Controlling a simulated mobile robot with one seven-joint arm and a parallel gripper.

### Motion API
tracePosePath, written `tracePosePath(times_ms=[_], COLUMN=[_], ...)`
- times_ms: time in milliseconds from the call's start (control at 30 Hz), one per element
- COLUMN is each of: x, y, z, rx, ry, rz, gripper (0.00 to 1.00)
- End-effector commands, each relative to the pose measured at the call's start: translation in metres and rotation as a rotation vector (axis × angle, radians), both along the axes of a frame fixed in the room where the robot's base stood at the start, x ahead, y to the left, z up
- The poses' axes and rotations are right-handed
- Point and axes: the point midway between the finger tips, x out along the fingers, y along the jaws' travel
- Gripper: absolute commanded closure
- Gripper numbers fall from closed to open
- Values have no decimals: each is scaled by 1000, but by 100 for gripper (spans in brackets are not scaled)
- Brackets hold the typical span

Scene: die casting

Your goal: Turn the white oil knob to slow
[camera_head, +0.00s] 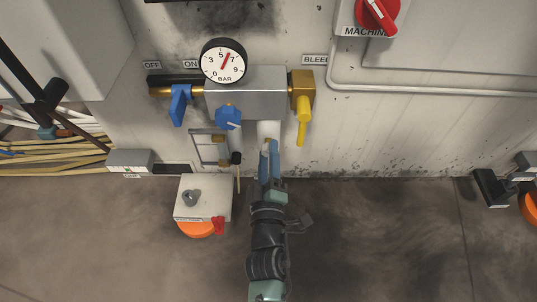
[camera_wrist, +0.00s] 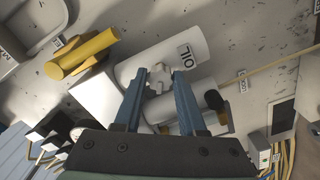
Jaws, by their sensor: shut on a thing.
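The white oil knob (camera_wrist: 160,77) shows in the wrist view between my fingertips, at the side of a white cylinder (camera_wrist: 150,62) labelled OIL. My gripper (camera_wrist: 159,92) has its two blue fingers shut on the knob, one on each side. In the head view my gripper (camera_head: 269,150) reaches up to the white cylinder (camera_head: 268,130) below the grey valve block. The knob is hidden there behind the fingers. I cannot read any slow mark or the knob's setting in either view.
A blue knob (camera_head: 228,117), a blue lever (camera_head: 180,104) and a yellow lever (camera_head: 303,120) sit close around the block, with a pressure gauge (camera_head: 223,61) above. A white box (camera_head: 203,197) stands left of my arm.

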Motion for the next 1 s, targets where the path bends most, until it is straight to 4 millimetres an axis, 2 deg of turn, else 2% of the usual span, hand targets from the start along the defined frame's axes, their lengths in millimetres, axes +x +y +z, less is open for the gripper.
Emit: tracePosePath(times_ms=[500, 533, 667, 1000], x=[-1, -1, 0, -2], y=[0, 0, 0, 0], z=[-1, -1, -1, 0], rx=[-18, -18, -17, -17], ry=[2, 2, 1, 1], rz=[-1, -1, 0, 0], gripper=[100, 55, 31, 30])
